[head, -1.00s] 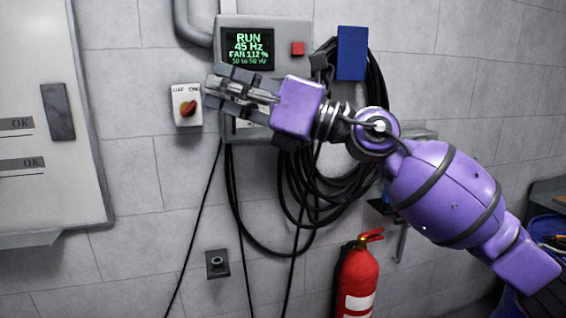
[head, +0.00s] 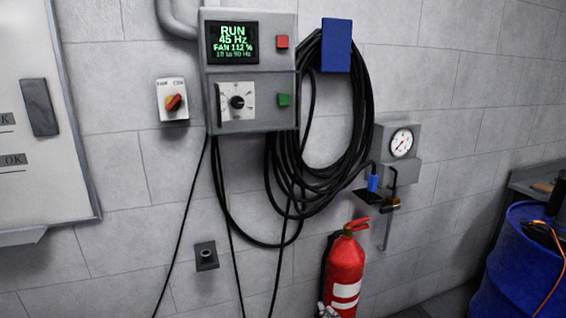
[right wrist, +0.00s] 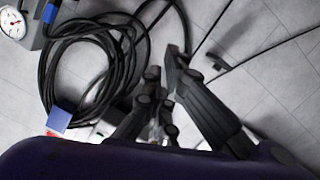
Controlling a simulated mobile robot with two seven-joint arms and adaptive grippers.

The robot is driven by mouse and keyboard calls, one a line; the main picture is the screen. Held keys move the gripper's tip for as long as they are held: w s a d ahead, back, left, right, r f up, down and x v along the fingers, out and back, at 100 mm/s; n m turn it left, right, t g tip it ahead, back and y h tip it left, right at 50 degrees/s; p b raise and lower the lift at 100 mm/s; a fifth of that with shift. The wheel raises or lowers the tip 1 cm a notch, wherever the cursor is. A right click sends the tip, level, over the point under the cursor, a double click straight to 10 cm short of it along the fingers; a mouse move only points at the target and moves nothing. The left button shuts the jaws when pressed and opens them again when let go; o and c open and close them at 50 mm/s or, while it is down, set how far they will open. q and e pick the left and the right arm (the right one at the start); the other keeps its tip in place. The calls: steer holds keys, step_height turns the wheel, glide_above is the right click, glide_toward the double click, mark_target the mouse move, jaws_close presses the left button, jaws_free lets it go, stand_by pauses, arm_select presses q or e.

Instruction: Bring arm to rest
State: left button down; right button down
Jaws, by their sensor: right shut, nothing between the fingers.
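My right gripper (right wrist: 163,75) shows in the right wrist view, its dark fingers shut and empty, in front of the wall and apart from the cable loops. My purple right forearm covers the bottom of that view. In the head view the right arm no longer covers the control box; a small grey piece at the bottom edge beside the extinguisher is too cut off to identify. My left gripper is in neither view. The control box (head: 250,110) has a lit display (head: 232,42) reading RUN, 45 Hz, FAN 112 %, and a black knob (head: 237,102).
Black cable loops (head: 365,120) hang from a blue holder (head: 336,46). Right of them is a gauge (head: 402,143). A red extinguisher (head: 345,272) stands below, a blue drum (head: 520,265) at the right.

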steer(key=s+d+f+m+g+h, duration=0.1)
steer(key=s+d+f+m+g, duration=0.1)
steer(key=s+f, duration=0.6)
steer(key=s+d+f+m+g+h, duration=0.1)
steer(key=s+d+f+m+g, duration=0.1)
steer(key=s+f, duration=0.6)
steer(key=s+d+f+m+g+h, duration=0.1)
steer(key=s+d+f+m+g, duration=0.2)
steer(key=s+f, duration=0.5)
steer(key=s+d, duration=0.1)
steer(key=s, duration=0.9)
steer(key=shift+d+f+h, duration=0.15)
steer(key=shift+f+h, duration=0.05)
steer(key=shift+h, duration=0.2)
